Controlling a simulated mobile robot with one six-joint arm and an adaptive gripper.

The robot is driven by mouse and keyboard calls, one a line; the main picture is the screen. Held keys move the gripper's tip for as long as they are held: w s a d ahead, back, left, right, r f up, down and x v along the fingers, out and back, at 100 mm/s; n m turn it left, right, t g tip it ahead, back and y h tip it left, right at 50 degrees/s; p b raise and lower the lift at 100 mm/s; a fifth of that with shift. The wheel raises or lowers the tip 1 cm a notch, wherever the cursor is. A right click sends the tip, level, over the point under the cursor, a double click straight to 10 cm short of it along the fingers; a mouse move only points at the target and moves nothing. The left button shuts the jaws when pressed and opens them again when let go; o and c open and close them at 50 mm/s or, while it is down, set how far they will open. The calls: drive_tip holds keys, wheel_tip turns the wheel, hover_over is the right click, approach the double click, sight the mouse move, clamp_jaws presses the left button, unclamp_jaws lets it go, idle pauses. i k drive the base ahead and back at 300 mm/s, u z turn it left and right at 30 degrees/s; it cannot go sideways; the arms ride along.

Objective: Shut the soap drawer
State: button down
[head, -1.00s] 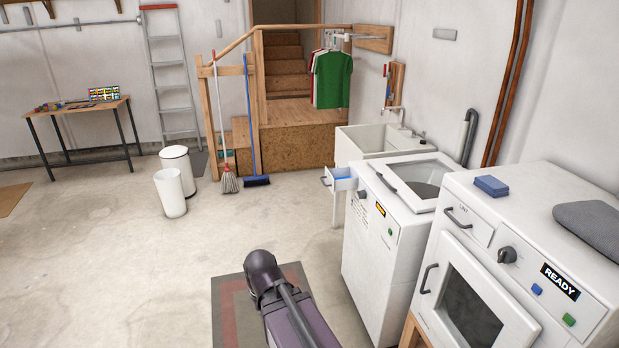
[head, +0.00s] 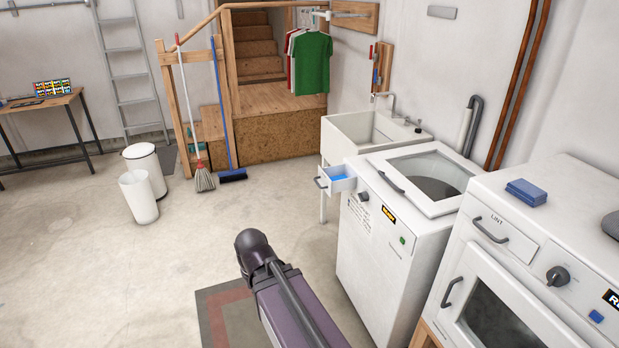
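The soap drawer (head: 342,184) is a small white drawer with blue inside and a dark handle on its front. It sticks out, open, from the upper left of the white washing machine (head: 385,245). My purple arm reaches up from the bottom of the head view, left of the washer and apart from it. My gripper is not visible in this view.
A utility sink (head: 370,131) stands behind the drawer. A mat (head: 217,308) lies under my arm. White bins (head: 138,196), a mop (head: 203,178) and a broom (head: 232,174) are farther back. The floor left of the washer is clear.

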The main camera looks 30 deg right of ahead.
sight(333, 179)
drive_tip(key=z, duration=0.45)
drive_tip(key=i, duration=1.1)
drive_tip(key=z, duration=0.45)
